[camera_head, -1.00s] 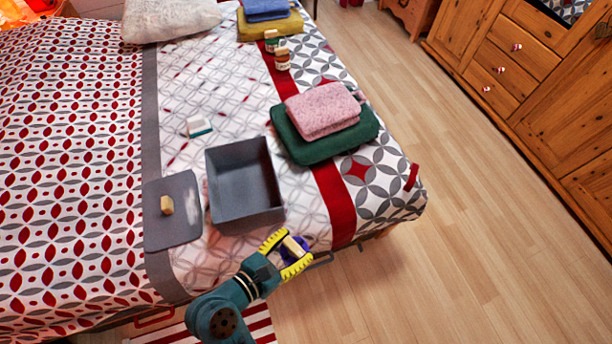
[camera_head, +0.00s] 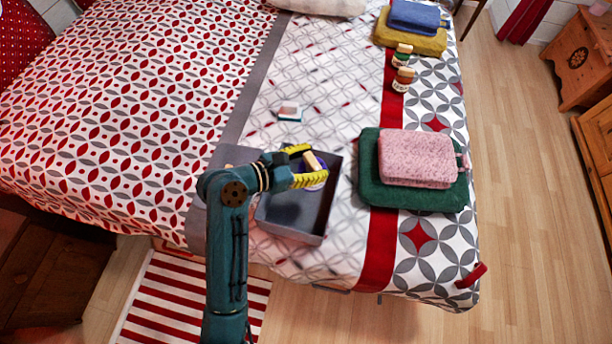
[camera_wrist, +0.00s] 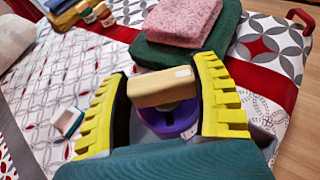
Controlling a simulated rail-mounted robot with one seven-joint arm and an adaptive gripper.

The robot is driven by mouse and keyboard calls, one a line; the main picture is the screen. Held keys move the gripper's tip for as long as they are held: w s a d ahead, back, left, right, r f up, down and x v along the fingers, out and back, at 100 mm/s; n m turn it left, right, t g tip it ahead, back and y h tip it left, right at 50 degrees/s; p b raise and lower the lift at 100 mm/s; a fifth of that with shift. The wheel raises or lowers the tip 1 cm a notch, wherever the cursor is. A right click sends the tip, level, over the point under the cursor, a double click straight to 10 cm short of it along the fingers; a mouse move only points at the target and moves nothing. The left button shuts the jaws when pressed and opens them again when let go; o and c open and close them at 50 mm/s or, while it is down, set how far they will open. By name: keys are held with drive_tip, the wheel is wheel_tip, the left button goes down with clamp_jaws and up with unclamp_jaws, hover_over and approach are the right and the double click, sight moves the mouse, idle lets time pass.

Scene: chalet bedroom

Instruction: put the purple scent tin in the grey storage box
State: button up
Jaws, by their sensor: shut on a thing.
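The purple scent tin (camera_head: 316,184) shows as a purple round body under a tan block-shaped top. In the wrist view the tin's purple body (camera_wrist: 184,124) sits just below the tan block, between my fingers. My gripper (camera_head: 304,165) has yellow ridged fingers shut on the tan top of the tin. It holds the tin over the back part of the open grey storage box (camera_head: 325,222). The tin's height above the box floor is hard to tell. My arm hides part of the box's left side.
A green folded cloth (camera_head: 370,180) with a pink towel (camera_head: 415,160) lies to the right. A small white-and-teal block (camera_head: 289,113) and two small jars (camera_head: 402,80) stand farther back.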

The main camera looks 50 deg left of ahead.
wheel_tip(320, 180, down, 4)
drive_tip(key=b, duration=0.2)
drive_tip(key=shift+s+d+f+b, duration=0.15)
drive_tip(key=shift+f+b, duration=0.05)
drive_tip(key=shift+b, duration=0.15)
drive_tip(key=shift+f+b, duration=0.55)
drive_tip(key=shift+f, duration=0.05)
wheel_tip(320, 180, down, 9)
drive_tip(key=b, duration=0.3)
drive_tip(key=shift+f, duration=0.2)
drive_tip(key=shift+f+b, duration=0.15)
drive_tip(key=shift+b, duration=0.2)
drive_tip(key=o, duration=1.3)
drive_tip(key=shift+c, duration=0.2)
